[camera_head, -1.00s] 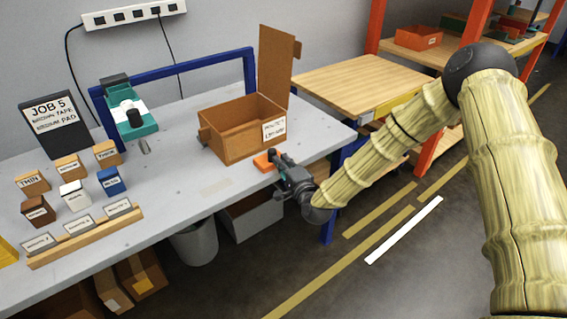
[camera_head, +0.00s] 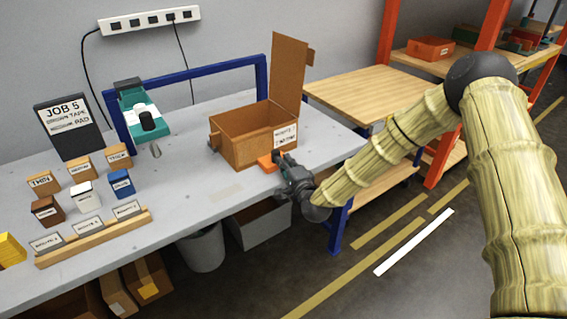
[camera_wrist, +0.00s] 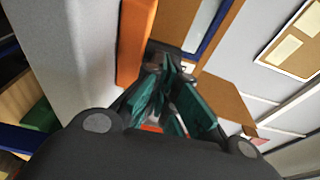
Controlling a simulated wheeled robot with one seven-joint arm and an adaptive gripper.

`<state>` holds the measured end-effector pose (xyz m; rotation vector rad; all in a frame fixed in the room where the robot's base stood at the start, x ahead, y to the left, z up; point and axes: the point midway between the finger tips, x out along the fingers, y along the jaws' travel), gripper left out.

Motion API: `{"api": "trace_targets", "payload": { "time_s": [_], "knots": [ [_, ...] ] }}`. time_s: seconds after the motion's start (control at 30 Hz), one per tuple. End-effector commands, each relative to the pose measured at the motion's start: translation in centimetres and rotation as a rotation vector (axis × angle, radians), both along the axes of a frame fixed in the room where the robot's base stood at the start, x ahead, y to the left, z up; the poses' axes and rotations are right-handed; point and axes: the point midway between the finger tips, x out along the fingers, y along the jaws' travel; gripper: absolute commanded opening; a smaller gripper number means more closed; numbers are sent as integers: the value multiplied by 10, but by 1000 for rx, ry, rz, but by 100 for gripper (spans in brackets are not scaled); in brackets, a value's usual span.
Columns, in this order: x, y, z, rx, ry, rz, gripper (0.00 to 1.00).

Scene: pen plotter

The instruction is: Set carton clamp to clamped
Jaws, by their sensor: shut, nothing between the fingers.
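The open brown carton (camera_head: 238,150) stands on the grey bench with its tall flap raised at the back right. A small orange block (camera_head: 267,162), which looks like the carton clamp, is at the carton's lower front side; whether it touches the carton is unclear. It appears as an orange bar (camera_wrist: 136,40) in the wrist view. My gripper (camera_head: 279,159) is shut with nothing held, its tips right beside the orange block. In the wrist view the teal fingers (camera_wrist: 168,85) are together, right of the orange bar.
A green tool on a blue frame (camera_head: 143,115) hangs over the bench left of the carton. Small labelled boxes (camera_head: 85,196) stand further left. The bench edge lies just under my gripper. A wooden-topped table (camera_head: 365,92) is behind my arm.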

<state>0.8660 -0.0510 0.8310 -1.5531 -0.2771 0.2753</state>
Motion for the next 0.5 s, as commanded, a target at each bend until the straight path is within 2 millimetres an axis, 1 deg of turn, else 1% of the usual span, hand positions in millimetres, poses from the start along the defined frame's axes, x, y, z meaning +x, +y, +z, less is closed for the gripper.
{"api": "trace_targets", "payload": {
  "time_s": [0.13, 0.27, 0.5],
  "knots": [
    [-9, -3, 0, 1, 0, 2, 0],
    [-24, -7, 0, 3, 1, 8, 0],
    [-67, -19, -2, 2, 3, 13, 0]
  ]
}}
